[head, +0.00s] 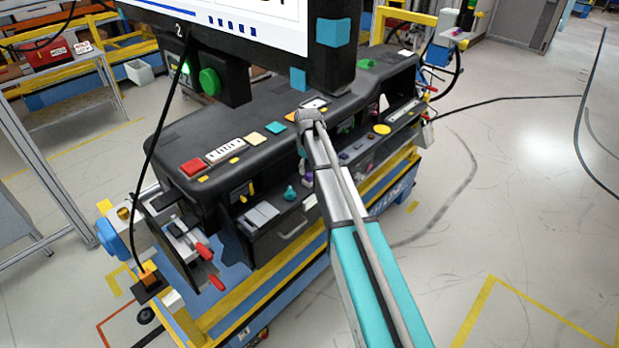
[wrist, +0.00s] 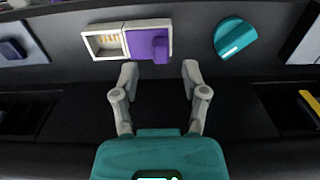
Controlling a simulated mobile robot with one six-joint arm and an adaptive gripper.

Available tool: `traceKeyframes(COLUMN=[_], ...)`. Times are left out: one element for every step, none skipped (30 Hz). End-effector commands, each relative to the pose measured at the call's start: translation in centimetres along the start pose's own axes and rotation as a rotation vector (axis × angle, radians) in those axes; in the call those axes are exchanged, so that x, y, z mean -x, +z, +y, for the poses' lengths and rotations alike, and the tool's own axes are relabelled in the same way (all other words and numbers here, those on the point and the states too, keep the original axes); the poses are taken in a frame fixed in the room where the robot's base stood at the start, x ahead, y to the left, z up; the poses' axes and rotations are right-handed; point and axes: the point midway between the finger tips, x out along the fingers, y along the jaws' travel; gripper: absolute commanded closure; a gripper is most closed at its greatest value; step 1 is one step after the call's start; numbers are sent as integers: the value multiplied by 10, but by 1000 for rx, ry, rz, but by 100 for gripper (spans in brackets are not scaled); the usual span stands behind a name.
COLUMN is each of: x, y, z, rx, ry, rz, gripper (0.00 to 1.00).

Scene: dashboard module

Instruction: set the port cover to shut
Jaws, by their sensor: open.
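The port (wrist: 104,41) shows in the wrist view as a white-framed opening with gold pins exposed, at the upper left. The purple port cover (wrist: 141,44) with its raised tab (wrist: 160,50) sits beside the pins, to their right, leaving them uncovered. My gripper (wrist: 160,78) is open and empty. Its two grey fingertips are just below the cover in the picture, one on each side of the tab; whether they touch the panel I cannot tell.
A teal knob (wrist: 235,38) is on the panel right of the cover. Dark recesses lie at both sides, with a yellow item (wrist: 309,101) at the right. In the head view the dark dashboard (head: 240,140) stands on a blue and yellow frame, under a large screen (head: 250,15).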

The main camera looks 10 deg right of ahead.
Motion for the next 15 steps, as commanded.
traceKeyframes(x=[-8, -10, -13, -15, -16, -19, -20, -22, -23, -24, -25, -26, -26, -27, -27], y=[0, 0, 0, 0, 0, 0, 0, 0, 0, 0, 0, 0, 0, 0, 0], z=[0, 0, 0, 0, 0, 0, 0, 0, 0, 0, 0, 0, 0, 0, 0], rx=[0, 0, 0, 0, 0, 0, 0, 0, 0, 0, 0, 0, 0, 0, 0], ry=[0, 0, 0, 0, 0, 0, 0, 0, 0, 0, 0, 0, 0, 0, 0], rz=[0, 0, 0, 0, 0, 0, 0, 0, 0, 0, 0, 0, 0, 0, 0], gripper=[43, 43, 43, 43, 43, 43, 43, 43, 43, 43, 43, 43, 43, 43, 43])
